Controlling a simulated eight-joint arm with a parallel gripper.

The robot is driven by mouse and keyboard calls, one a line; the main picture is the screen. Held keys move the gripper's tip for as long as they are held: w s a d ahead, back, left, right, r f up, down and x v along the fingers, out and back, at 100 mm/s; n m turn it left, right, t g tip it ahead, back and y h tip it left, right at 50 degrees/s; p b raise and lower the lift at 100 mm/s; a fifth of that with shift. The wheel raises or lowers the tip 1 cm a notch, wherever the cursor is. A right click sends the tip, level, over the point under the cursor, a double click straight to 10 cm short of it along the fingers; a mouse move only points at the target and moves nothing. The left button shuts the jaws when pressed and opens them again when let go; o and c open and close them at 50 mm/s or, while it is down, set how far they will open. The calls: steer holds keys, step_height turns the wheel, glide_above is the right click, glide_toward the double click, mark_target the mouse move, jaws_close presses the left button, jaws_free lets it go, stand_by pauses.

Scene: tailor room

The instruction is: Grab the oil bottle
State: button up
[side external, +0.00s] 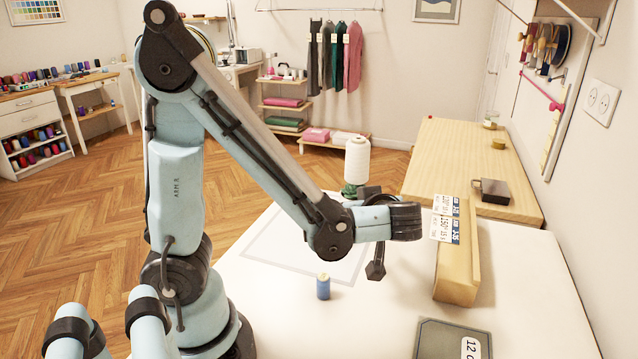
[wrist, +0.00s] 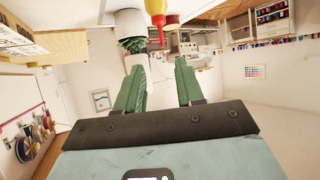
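A yellow bottle (wrist: 172,19) with a red nozzle, which looks like the oil bottle, shows at the top edge of the wrist view, and part of it is cut off. That view appears upside down, with the nozzle pointing down in the picture. My gripper (wrist: 160,88) has two green fingers spread apart with nothing between them. The bottle is beyond the fingertips, apart from them. In the side view I cannot make out the bottle; my arm covers part of the table. My wrist there is held above the white table.
A white thread cone (side external: 357,160) stands behind my wrist. A blue spool (side external: 323,287) stands on the table in front.

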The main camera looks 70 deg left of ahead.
steer(key=x, duration=0.9)
steer(key=shift+s+f, duration=0.2)
steer(key=shift+f, duration=0.05)
steer(key=shift+c, duration=0.4)
steer(key=shift+d, duration=0.1)
jaws_close()
